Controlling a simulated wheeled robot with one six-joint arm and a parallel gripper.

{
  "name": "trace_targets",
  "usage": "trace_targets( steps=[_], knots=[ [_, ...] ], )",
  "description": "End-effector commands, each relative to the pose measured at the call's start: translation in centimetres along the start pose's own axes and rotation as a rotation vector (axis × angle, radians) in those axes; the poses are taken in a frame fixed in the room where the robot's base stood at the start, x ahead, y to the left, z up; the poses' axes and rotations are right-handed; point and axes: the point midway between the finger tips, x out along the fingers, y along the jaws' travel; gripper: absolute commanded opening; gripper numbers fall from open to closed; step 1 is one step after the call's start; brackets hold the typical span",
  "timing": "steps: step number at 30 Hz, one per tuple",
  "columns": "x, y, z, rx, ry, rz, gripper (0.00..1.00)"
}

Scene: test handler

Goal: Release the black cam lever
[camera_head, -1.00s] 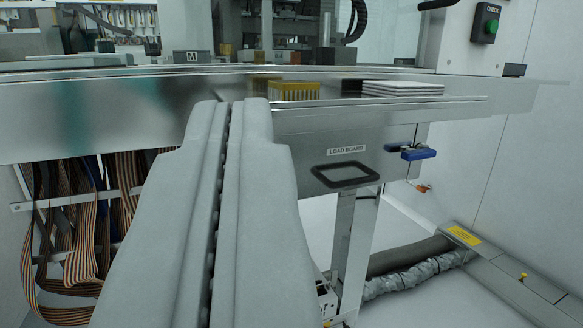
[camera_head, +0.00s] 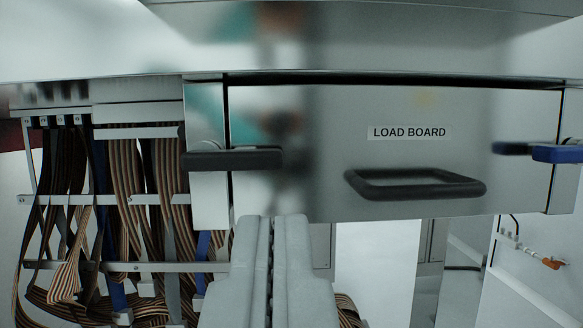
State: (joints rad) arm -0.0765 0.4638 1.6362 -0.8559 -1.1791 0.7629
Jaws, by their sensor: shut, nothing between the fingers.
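The black cam lever (camera_head: 235,159) is a horizontal dark bar at the left end of the metal drawer front labelled LOAD BOARD (camera_head: 408,133). It reaches from the side post across the drawer's left edge. My gripper (camera_head: 272,222) is shut and empty. In the picture its tips show below the lever and slightly to its right, apart from it. A black loop handle (camera_head: 415,186) is on the drawer front. A blue lever (camera_head: 556,153) sits at the drawer's right end.
Striped ribbon cables (camera_head: 130,190) hang on metal rails at the left. A metal ledge overhangs the drawer. Open space shows below the drawer at the right, with an orange-tipped fitting (camera_head: 551,263) on the far right.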

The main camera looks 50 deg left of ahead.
Motion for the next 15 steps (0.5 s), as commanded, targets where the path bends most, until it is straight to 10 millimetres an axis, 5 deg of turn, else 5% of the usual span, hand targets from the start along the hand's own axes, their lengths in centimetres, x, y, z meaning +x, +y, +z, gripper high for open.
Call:
trace_targets(
  steps=[15],
  knots=[
    [1.6,0.0,0.0,-0.001,0.0,-0.001,0.0]
  ],
)
